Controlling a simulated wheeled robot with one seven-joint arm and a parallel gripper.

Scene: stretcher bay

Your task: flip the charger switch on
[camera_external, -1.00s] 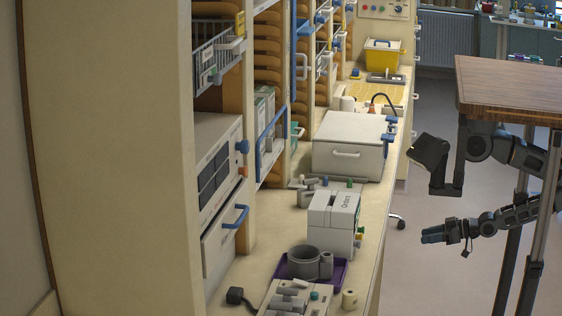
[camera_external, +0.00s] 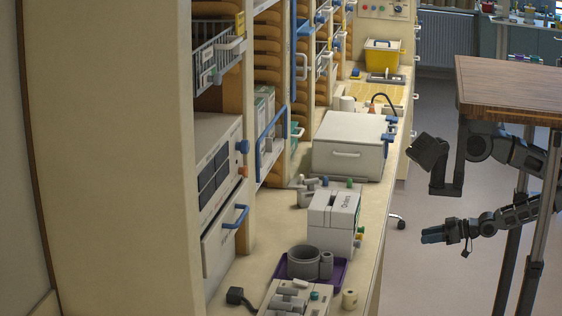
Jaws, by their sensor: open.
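No charger or switch can be told for certain in this view. A grey-white unit (camera_external: 296,299) with grey cylinders and a teal knob sits at the counter's near end and is cut off by the lower edge. A white box (camera_external: 334,220) with dark lettering and coloured parts on its right side stands farther back. Whether either is the charger cannot be told.
A purple tray (camera_external: 340,276) with a grey cup (camera_external: 303,261) lies on the counter (camera_external: 366,215). A large white lidded box (camera_external: 348,146) stands behind. A wood-topped table (camera_external: 510,88) is at right. Open floor (camera_external: 420,285) lies between counter and table.

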